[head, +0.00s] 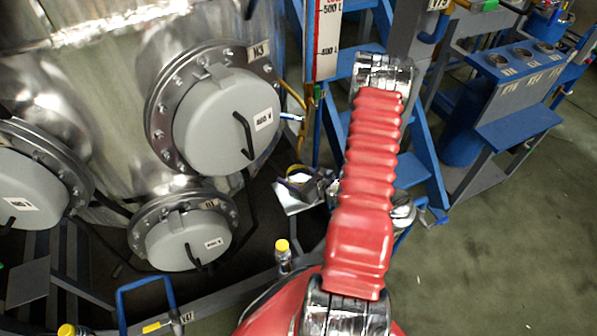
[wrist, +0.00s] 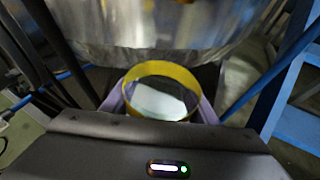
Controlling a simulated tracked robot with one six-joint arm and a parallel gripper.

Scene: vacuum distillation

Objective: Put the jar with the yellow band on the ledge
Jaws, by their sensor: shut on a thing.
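The jar with the yellow band (head: 299,177) is held upright or nearly so in my gripper (head: 305,188), in front of the big steel vessel in the head view. In the wrist view I look down on the jar (wrist: 160,99); its yellow band rings a pale top. Purple-grey finger edges show on both sides of it, and my gripper is shut on it. A flat blue ledge (head: 519,128) sticks out from the blue stand at the right, well away from the jar. I cannot tell whether it is the ledge meant.
The steel vessel (head: 80,110) with round grey hatches (head: 226,120) fills the left. Blue steps (head: 425,170) stand right of my arm. A yellow-capped bottle (head: 283,258) stands low in front. The blue stand (head: 517,60) has labelled round holes. Floor is clear at lower right.

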